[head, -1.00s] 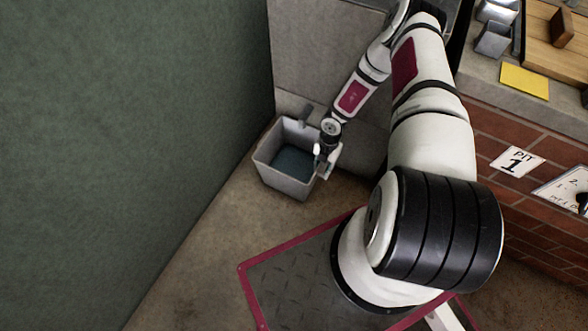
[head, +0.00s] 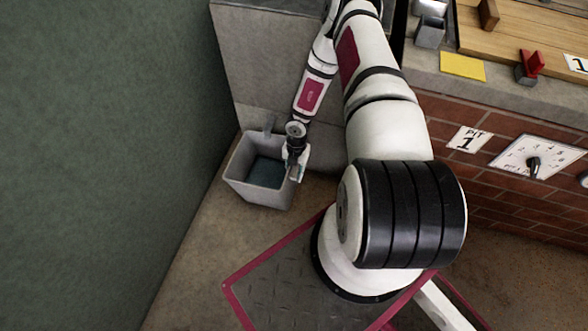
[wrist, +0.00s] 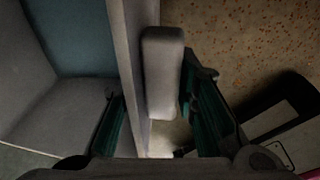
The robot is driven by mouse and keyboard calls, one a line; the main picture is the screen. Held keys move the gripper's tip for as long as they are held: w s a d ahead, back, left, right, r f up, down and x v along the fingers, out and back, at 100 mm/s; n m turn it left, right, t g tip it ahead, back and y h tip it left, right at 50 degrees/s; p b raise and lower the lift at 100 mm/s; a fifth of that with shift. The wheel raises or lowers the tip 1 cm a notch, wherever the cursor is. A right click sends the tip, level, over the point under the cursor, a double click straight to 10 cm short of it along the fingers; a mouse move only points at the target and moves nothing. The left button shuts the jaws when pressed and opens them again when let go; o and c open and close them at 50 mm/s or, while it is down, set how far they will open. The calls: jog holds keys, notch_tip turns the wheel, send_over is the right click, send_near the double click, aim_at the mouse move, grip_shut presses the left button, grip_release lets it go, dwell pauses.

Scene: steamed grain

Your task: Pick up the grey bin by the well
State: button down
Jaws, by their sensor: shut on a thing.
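The grey bin (head: 246,193) is an open square box with a dark blue-green bottom inside. It stands upright on the floor in the corner, against the grey wall of the well (head: 262,75); I cannot tell whether it is lifted at all. My gripper (head: 296,172) is at the bin's right side and points down. In the wrist view, my gripper's dark green fingers (wrist: 160,122) are on both sides of the bin's wall and pale grip block (wrist: 163,70), shut on them. The bin's inside shows at left there. The contact at the fingertips is partly hidden.
A green wall (head: 90,150) rises close to the bin's left. Brown floor (head: 200,240) is free in front.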

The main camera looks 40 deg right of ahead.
jog(key=shift+s+a+r+p, duration=0.15)
jog(key=shift+s+a+p, duration=0.15)
jog(key=shift+s, duration=0.35)
jog(key=shift+s+a+p, duration=0.35)
jog(key=shift+s, duration=0.35)
jog(key=shift+s+p, duration=0.4)
jog(key=shift+s, duration=0.2)
jog(key=s+a+p, duration=0.4)
jog(key=s, duration=0.8)
jog(key=shift+a+p, duration=0.3)
